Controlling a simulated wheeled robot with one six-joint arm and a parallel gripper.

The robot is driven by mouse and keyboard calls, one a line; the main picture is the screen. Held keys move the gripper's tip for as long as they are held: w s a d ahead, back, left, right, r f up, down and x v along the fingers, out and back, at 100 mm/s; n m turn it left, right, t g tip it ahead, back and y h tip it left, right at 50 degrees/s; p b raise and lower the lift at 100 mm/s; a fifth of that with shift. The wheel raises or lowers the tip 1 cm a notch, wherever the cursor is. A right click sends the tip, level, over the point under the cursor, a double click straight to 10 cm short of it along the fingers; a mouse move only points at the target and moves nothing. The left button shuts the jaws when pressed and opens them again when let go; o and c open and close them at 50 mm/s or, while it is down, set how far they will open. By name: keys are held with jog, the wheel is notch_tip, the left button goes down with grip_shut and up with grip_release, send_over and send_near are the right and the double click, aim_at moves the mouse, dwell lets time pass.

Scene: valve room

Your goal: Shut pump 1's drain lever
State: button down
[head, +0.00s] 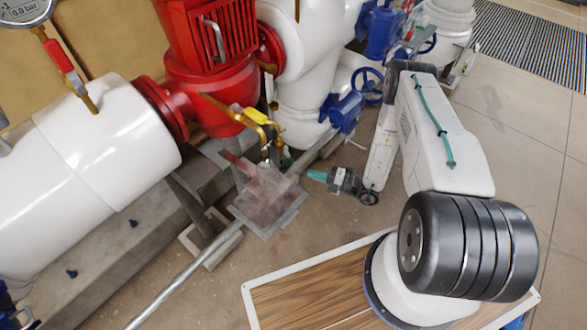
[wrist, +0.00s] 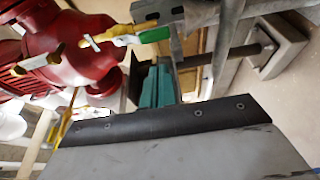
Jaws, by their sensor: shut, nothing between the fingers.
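Below the red pump (head: 210,85), a yellow-handled lever (head: 256,117) sits on brass pipework. A red lever-like part (head: 238,163) lies lower, over a grey drain funnel or tray (head: 268,212). I cannot tell for certain which is pump 1's drain lever. My gripper (head: 318,175), with teal fingertips, is shut and empty, to the right of the pipework and apart from it. In the wrist view the teal fingers (wrist: 158,88) point toward a yellow and green handle (wrist: 140,36) beside the red pump body (wrist: 75,50). The housing hides part of the view.
A gauge (head: 25,10) with a red-handled valve (head: 62,58) is at upper left. A large white pipe (head: 105,140) fills the left. Blue valves (head: 345,108) stand behind the gripper. A metal rail (head: 185,275) runs along the floor. Open floor (head: 530,130) lies right.

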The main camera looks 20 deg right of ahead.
aim_at(288, 156)
jog(key=x, duration=1)
jog(key=shift+d, duration=0.1)
